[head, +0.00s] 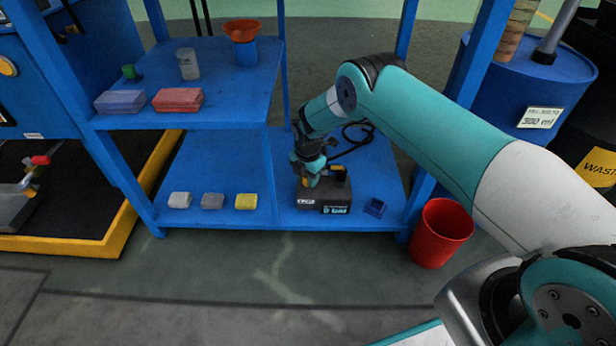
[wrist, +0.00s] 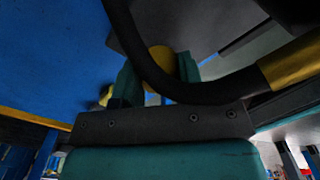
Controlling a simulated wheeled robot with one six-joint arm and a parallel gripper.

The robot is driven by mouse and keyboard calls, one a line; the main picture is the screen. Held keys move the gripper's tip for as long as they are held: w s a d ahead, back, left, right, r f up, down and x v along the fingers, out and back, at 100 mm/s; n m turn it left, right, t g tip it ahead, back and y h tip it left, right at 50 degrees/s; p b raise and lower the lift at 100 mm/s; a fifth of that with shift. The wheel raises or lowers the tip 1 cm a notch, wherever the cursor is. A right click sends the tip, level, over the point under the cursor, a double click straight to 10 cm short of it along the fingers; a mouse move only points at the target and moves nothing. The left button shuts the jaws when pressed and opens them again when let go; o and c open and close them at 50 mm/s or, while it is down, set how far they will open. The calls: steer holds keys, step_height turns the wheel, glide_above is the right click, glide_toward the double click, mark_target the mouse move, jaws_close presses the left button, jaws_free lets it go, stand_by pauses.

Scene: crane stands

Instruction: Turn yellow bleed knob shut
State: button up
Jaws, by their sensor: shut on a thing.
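The yellow bleed knob (wrist: 160,60) shows in the wrist view between the two teal fingers of my gripper (wrist: 160,74). My gripper is shut on it. A black hose (wrist: 143,50) crosses in front and hides part of the knob and fingers. In the head view my gripper (head: 309,176) reaches down onto a dark box-shaped unit (head: 325,200) with small labels, on the lower blue shelf. The knob itself is mostly hidden there by my gripper, so its turn position cannot be told.
A shelf post (head: 274,180) stands left of my gripper. A red bucket (head: 441,232) stands on the floor.

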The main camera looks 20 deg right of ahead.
steer(key=o, duration=0.9)
step_height(320, 180, up, 17)
steer(key=p, duration=0.7)
steer(key=shift+r+p, duration=0.2)
steer(key=shift+p, duration=0.15)
